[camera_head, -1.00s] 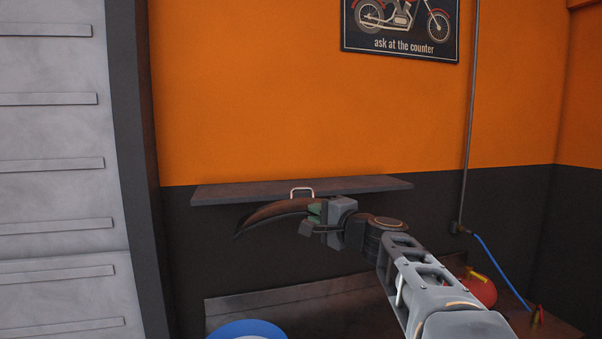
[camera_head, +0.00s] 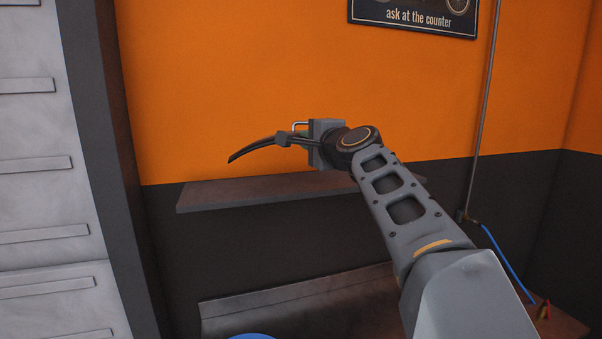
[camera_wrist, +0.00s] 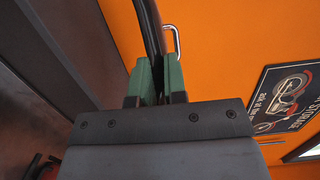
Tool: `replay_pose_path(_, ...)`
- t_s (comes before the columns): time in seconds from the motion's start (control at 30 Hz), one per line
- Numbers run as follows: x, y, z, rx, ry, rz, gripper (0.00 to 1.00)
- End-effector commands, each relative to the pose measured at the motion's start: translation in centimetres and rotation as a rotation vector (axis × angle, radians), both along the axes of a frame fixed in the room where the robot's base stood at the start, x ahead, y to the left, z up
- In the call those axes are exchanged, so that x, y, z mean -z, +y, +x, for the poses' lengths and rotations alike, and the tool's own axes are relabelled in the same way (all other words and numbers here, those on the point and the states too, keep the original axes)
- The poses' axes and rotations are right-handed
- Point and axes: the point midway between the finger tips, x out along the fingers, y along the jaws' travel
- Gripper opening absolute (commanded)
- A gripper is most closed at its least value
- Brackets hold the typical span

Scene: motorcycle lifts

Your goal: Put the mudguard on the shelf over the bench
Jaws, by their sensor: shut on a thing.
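The mudguard (camera_head: 252,149) is a dark, thin curved piece. My gripper (camera_head: 284,139) is shut on it and holds it above the level of the shelf (camera_head: 240,193), with its free tip pointing left and a little down. In the wrist view the mudguard (camera_wrist: 151,28) stands between the green finger pads of my gripper (camera_wrist: 157,75), and a bent metal bracket shows beside it. The shelf is a dark flat board on the wall, and its visible top is bare. The bench (camera_head: 290,303) is below it, partly hidden by my arm.
A grey ribbed panel (camera_head: 40,190) and a dark post (camera_head: 98,150) stand at the left. A vertical pipe (camera_head: 484,110) with a blue hose (camera_head: 508,262) runs down the wall at the right. A poster (camera_head: 415,15) hangs above.

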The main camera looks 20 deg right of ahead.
Motion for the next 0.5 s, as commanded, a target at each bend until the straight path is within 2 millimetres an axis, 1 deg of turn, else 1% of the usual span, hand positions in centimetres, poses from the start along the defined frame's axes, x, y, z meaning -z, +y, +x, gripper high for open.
replay_pose_path(0.03,0.4,0.0,1.3,-0.001,0.002,0.002,0.0)
replay_pose_path(0.13,1.4,-0.1,3.5,0.0,0.001,0.003,0.0)
replay_pose_path(0.2,2.8,-0.2,4.3,0.0,0.001,0.002,0.0)
replay_pose_path(0.3,4.2,-0.2,5.4,-0.002,-0.001,0.001,0.0)
replay_pose_path(0.5,5.8,-0.2,6.8,-0.002,-0.003,0.0,0.0)
